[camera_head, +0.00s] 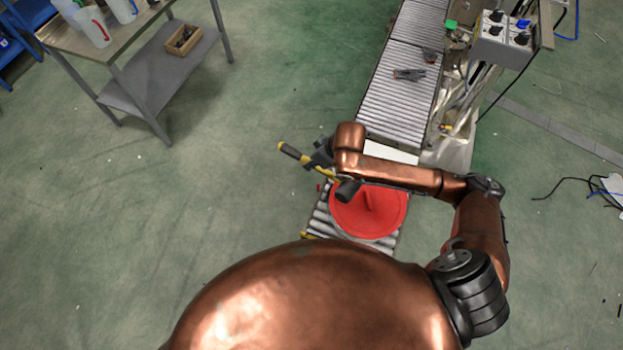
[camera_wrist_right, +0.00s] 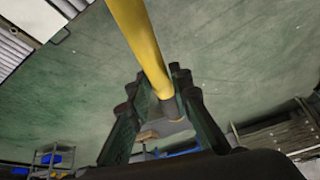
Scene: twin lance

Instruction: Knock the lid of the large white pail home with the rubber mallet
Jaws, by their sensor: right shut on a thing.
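The rubber mallet has a yellow handle (camera_head: 329,176) and a dark head (camera_head: 348,190). My right gripper (camera_head: 321,157) is shut on the handle, and the yellow handle (camera_wrist_right: 143,42) also runs between its fingers (camera_wrist_right: 158,80) in the right wrist view. In the head view the mallet head overlaps the upper left part of a red round lid (camera_head: 375,218). I cannot tell whether it touches the lid or hangs above it. The lid hides the pail below, so how it is seated cannot be seen. My left gripper is not in view.
The lid lies over a short roller conveyor section (camera_head: 322,222). A longer roller conveyor (camera_head: 400,92) with a dark tool (camera_head: 409,75) runs beyond. A control box (camera_head: 503,42) stands at the upper right, a metal table (camera_head: 128,40) at the upper left.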

